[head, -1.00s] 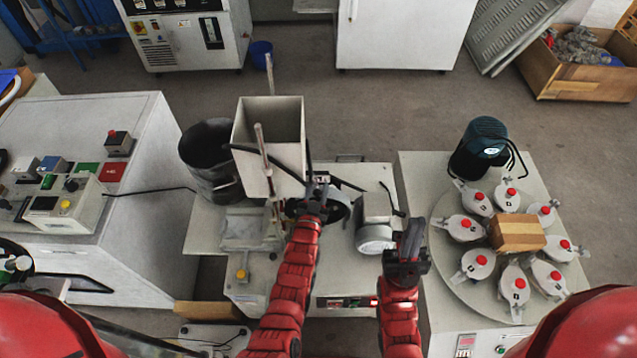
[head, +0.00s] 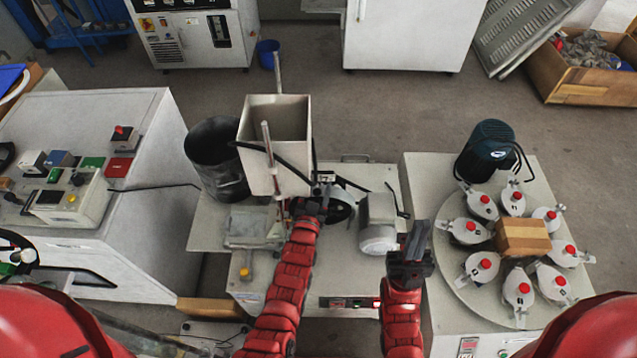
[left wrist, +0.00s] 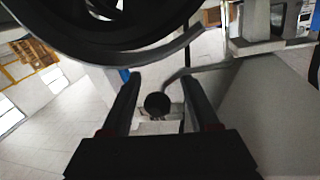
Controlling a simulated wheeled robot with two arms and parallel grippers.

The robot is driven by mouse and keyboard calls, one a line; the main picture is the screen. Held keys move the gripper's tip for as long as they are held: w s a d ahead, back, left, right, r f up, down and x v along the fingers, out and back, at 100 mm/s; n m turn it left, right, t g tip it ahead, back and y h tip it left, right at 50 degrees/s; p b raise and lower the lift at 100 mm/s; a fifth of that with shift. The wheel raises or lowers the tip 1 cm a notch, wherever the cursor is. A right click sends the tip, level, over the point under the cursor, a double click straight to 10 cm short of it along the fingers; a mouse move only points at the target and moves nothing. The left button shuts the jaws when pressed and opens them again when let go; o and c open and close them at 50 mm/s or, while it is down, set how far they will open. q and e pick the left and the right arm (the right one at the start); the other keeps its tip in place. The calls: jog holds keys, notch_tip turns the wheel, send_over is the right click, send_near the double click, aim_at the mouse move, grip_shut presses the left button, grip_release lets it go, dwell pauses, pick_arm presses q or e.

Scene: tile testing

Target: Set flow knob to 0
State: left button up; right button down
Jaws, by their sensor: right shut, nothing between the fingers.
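A small dark round knob (left wrist: 157,103) shows in the left wrist view, between the two fingers of my left gripper (left wrist: 160,78). The fingers are apart. I cannot tell whether they touch the knob, or whether it is the flow knob. In the head view my left gripper (head: 312,200) is at the grey rectangular hopper (head: 274,150), by its lower right side, and hides what lies in front of it. My right gripper (head: 417,240) is shut and empty, to the right of the motor (head: 378,225), above the gap between the two benches.
A dark bucket (head: 216,160) stands left of the hopper. A thin metal rod (head: 270,155) rises in front of the hopper. On the right a round turntable (head: 460,275) carries several red-topped jars around a wooden block (head: 523,237). A control box (head: 65,200) sits at the left.

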pick_arm(q)
jog(key=shift+s+r, duration=0.1)
jog(key=s+a+b, duration=0.2)
jog(key=s+a, duration=0.1)
jog(key=s, duration=1.4)
jog(key=shift+a+b, duration=0.2)
jog(key=shift+b, duration=0.1)
jog(key=shift+w, duration=0.1)
